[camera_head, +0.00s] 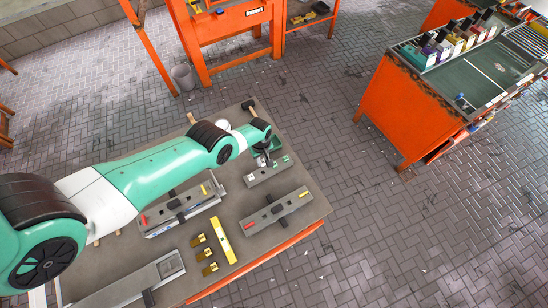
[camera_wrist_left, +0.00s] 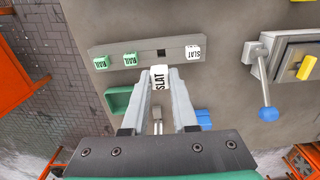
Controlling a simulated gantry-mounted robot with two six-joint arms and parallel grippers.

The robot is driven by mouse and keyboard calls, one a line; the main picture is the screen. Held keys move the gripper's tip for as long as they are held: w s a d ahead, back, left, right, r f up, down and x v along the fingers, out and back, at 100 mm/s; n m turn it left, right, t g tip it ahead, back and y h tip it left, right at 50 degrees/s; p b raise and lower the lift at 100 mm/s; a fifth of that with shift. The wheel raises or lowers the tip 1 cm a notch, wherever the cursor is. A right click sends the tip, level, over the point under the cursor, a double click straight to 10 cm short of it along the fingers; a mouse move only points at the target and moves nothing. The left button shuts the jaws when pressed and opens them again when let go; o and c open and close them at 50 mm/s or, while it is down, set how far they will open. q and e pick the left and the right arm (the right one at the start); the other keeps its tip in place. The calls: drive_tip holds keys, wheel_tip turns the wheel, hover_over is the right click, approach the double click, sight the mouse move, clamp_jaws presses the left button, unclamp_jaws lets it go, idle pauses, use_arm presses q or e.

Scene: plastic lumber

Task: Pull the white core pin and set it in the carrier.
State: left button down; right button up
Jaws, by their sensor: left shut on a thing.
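A white pin marked SLAT (camera_wrist_left: 159,77) is held between the fingertips of my left gripper (camera_wrist_left: 158,86) in the left wrist view. In the head view my left gripper (camera_head: 263,159) is over the back right of the table, and the pin is hard to make out. A grey bar, apparently the carrier (camera_wrist_left: 177,52), lies just beyond the pin. It holds two green RAIL pins (camera_wrist_left: 115,60) and another white SLAT pin (camera_wrist_left: 192,52), with an empty square hole (camera_wrist_left: 161,53) between them. The bar also shows in the head view (camera_head: 268,176). My right gripper is not seen.
A lever mould (camera_wrist_left: 294,62) with a yellow pin stands beside the bar. A green tray (camera_wrist_left: 118,101) and a blue object (camera_wrist_left: 204,120) are near my fingers. Another grey mould (camera_head: 275,212), a yellow level (camera_head: 223,240) and brass blocks (camera_head: 204,254) lie on the table.

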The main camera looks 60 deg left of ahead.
use_arm(q)
drive_tip(key=shift+s+a, duration=0.2)
drive_tip(key=shift+a, duration=0.1)
drive_tip(key=shift+f, duration=0.1)
drive_tip(key=b, duration=0.7)
hover_over(263, 170)
drive_tip(key=d, duration=0.1)
drive_tip(key=f, duration=0.6)
drive_tip(key=shift+s+f, duration=0.25)
drive_tip(key=shift+f, duration=0.1)
drive_tip(key=shift+f, duration=0.3)
drive_tip(key=shift+f+b, duration=0.55)
drive_tip(key=shift+b, duration=0.2)
drive_tip(key=shift+f+b, duration=0.75)
drive_tip(key=shift+b, duration=0.05)
idle(0.4)
